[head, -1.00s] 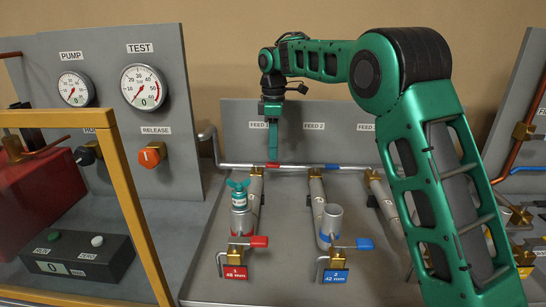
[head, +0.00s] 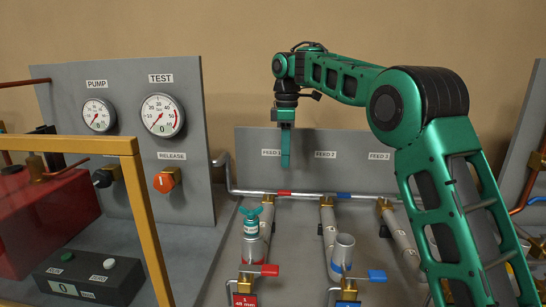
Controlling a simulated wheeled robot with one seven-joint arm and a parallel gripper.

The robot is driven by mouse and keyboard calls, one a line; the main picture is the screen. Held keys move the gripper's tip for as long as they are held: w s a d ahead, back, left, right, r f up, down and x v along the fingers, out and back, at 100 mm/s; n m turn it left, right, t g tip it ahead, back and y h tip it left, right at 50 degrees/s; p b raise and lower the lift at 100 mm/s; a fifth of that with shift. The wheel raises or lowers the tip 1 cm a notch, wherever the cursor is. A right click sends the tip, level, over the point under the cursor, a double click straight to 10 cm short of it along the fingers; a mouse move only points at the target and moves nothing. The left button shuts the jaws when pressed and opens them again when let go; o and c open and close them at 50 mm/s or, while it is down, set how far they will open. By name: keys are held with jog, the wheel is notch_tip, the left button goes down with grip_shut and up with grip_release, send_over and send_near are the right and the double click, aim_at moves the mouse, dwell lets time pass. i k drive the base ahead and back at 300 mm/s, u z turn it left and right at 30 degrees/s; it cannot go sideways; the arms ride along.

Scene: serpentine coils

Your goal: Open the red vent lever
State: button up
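A red lever (head: 266,270) sits on a brass valve at the front of the first feed line, just above a red tag (head: 244,300) reading 1 and 48 mm. It points to the right. My gripper (head: 285,162) hangs fingers down in front of the back panel by the FEED 1 label, well above and behind the red lever, and touches nothing that I can see. Its fingers are seen edge-on, so their gap is hidden.
A blue lever (head: 376,276) sits right of the red one. A green wing-topped cap (head: 252,222) stands on the first pipe stub; the second stub (head: 342,252) is open. A yellow frame (head: 140,210) and gauge panel (head: 190,110) stand left.

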aim_at(265, 271)
jog(key=k, duration=0.95)
